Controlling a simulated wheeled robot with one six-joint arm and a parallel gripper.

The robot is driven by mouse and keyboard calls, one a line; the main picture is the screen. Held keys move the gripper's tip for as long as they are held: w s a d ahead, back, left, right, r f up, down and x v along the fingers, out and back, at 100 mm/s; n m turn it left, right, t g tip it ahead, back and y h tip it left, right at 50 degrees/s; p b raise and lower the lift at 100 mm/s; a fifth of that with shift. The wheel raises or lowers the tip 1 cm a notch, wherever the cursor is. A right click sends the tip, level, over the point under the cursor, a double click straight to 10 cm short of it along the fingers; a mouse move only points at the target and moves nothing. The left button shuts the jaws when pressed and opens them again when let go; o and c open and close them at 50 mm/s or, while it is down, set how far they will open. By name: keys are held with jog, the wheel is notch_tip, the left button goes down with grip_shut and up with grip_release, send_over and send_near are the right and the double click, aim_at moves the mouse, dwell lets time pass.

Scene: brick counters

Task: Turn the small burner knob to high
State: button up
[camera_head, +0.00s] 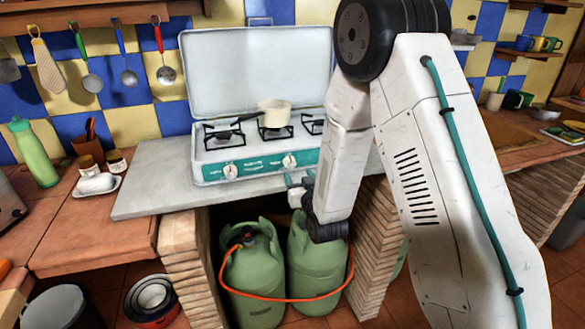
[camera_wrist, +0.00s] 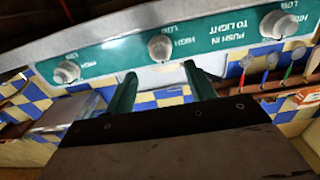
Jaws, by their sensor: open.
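The camp stove (camera_head: 255,160) has a teal front panel with round white knobs. The head view shows a left knob (camera_head: 230,171) and another knob (camera_head: 289,161); my arm hides the panel's right end. The wrist view, with upside-down lettering, shows a left knob (camera_wrist: 67,72), middle knob (camera_wrist: 160,48) and right knob (camera_wrist: 278,24). I cannot tell which is the small burner's. My gripper (camera_wrist: 160,70) is open and empty, its teal fingers pointing at the panel on either side of the middle knob's line. It also shows below the panel in the head view (camera_head: 297,182).
A cream pot (camera_head: 273,113) stands on the middle burner, under the raised lid (camera_head: 255,70). Green gas bottles (camera_head: 252,275) with an orange hose stand below the grey counter (camera_head: 150,185). A white dish (camera_head: 95,184) and green bottle (camera_head: 34,152) are at left.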

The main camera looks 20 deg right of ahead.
aim_at(293, 166)
jog(key=w, duration=0.7)
jog(key=shift+w+a, duration=0.1)
jog(key=shift+w, duration=0.05)
jog(key=c, duration=1)
